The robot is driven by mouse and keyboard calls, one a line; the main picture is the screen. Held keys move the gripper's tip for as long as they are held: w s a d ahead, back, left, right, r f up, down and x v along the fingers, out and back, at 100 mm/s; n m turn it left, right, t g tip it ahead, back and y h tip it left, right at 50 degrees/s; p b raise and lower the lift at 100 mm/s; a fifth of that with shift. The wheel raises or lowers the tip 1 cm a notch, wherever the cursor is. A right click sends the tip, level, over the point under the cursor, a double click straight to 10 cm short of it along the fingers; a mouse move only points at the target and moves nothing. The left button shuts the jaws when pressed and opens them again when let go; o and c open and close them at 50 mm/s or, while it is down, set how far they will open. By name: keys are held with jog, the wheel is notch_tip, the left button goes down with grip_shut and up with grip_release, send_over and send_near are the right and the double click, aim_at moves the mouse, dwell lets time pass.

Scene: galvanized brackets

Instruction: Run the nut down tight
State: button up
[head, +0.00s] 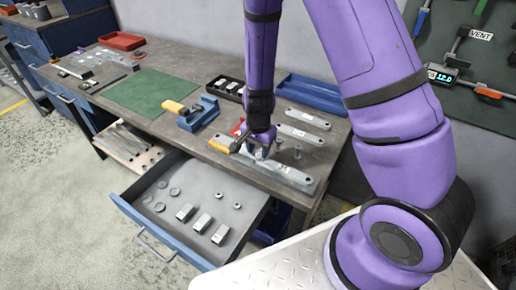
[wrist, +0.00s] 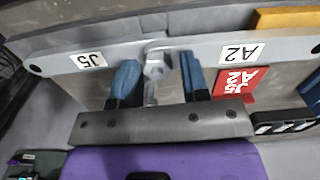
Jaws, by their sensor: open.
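A silver hex fastener (wrist: 157,66) stands at the joint of the grey metal brackets; I cannot tell how tightly it is seated. One bracket part is labelled J5 (wrist: 60,62) and the other A2 (wrist: 270,48). In the wrist view my gripper (wrist: 158,72) is open, its two blue fingers on either side of the fastener with gaps showing. In the head view my gripper (head: 262,150) is low over the bracket (head: 292,177) near the bench's front edge and hides the fastener.
The open drawer (head: 150,222) below holds several nuts, washers and metal blocks. A blue vise (head: 198,113), green mat (head: 150,92), black bin (head: 229,88) and blue tray (head: 312,92) are on the bench. Loose brackets (head: 302,134) lie behind my gripper. A yellow-handled item (head: 220,145) lies close left.

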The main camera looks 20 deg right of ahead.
jog(key=n, duration=1.1)
jog(key=shift+n, duration=0.3)
jog(key=n, duration=1.1)
jog(key=shift+n, duration=0.4)
grip_shut()
